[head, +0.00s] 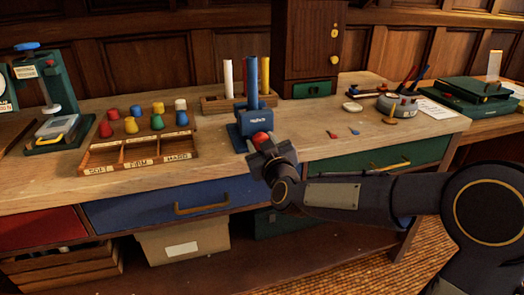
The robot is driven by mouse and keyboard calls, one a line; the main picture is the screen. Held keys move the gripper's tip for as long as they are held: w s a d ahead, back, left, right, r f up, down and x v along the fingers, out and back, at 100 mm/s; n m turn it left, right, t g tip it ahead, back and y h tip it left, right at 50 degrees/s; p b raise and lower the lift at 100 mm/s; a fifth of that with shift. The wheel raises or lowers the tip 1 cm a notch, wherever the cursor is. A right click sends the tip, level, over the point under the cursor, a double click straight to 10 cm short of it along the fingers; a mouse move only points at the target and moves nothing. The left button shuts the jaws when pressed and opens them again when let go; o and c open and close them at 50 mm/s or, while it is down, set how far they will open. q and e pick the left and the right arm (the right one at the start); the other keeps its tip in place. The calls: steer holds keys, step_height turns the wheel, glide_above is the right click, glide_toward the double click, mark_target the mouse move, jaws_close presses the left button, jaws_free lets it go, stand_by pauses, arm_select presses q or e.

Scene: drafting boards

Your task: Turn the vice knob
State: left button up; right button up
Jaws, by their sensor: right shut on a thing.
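The red vice knob (260,138) is on the vice's front side. My right gripper (261,146) reaches in from the right and is shut on the red knob, which shows partly between the fingers. The fingers and wrist hide the rest of the knob. My left gripper is not in view.
A sorting tray (139,168) with several coloured pegs (130,125) sits to the left. A green press (58,95) stands further left. A wooden cabinet (309,40) rises behind. A small round holder (397,104) with pens stands right. Drawer handles (201,208) project below the bench edge.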

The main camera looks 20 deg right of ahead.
steer(key=m+b, duration=0.2)
steer(key=m, duration=0.2)
steer(key=shift+f+m+b, duration=0.15)
steer(key=shift+m+b, duration=0.15)
steer(key=shift+b, duration=0.05)
steer(key=m+b, duration=0.3)
steer(key=m, duration=0.2)
steer(key=m+b, duration=0.2)
steer(key=m, duration=0.3)
steer(key=m+b, duration=0.3)
steer(key=m, duration=0.2)
steer(key=m+b, duration=0.2)
steer(key=m, duration=0.3)
steer(key=m+b, duration=0.2)
steer(key=m, duration=0.3)
steer(key=m+b, duration=0.2)
steer(key=m, duration=0.4)
steer(key=shift+b, duration=0.35)
steer(key=m+b, duration=0.2)
steer(key=m, duration=0.2)
steer(key=shift+m, duration=0.4)
